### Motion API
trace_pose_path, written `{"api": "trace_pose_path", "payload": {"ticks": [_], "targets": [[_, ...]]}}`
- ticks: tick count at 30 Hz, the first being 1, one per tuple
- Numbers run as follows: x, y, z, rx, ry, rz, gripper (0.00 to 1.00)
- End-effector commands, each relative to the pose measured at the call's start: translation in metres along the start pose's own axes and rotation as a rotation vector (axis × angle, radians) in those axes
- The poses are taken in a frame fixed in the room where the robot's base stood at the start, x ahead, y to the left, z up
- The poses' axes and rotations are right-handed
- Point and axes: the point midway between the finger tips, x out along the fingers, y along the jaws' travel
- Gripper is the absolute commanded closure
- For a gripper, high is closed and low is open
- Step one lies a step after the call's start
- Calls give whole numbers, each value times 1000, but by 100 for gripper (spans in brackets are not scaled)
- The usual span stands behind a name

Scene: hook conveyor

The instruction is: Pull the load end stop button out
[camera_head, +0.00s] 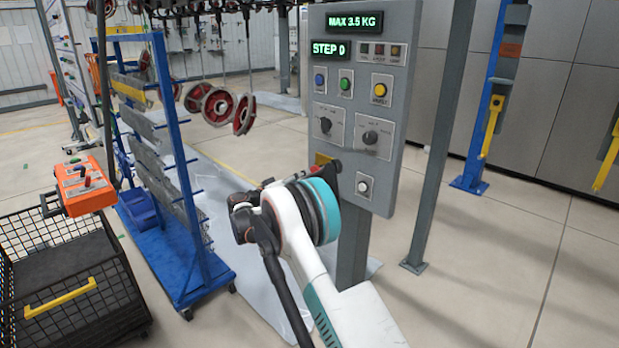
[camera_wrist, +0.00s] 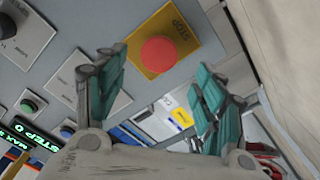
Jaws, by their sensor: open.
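The stop button (camera_wrist: 158,55) is a round red cap on a yellow square plate (camera_wrist: 183,36) marked STOP, on the grey control panel (camera_wrist: 75,12). In the wrist view my gripper (camera_wrist: 165,68) is open, with one finger on each side below the button in the picture. The fingers appear apart from the cap. In the head view my gripper (camera_head: 328,172) is at the panel's lower left, partly hidden by my wrist. There only part of the yellow plate (camera_head: 322,160) shows, and the red cap cannot be made out clearly.
The panel has two rotary knobs, several coloured buttons and displays reading MAX 3.5 KG and STEP 0. A blue rack (camera_head: 175,150), a black wire crate (camera_head: 62,308) and an orange control box (camera_head: 83,185) stand left. A grey post (camera_head: 440,130) stands right of the panel.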

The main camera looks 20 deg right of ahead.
Motion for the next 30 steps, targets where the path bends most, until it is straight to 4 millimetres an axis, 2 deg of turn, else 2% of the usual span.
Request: {"api": "trace_pose_path", "payload": {"ticks": [3,9,25,30], "targets": [[-20,0,0,0,1,-1,36],[-37,0,0,0,0,0,36],[-40,1,0,-1,-1,-1,36],[-39,16,-8,-15,-31,-37,36]]}}
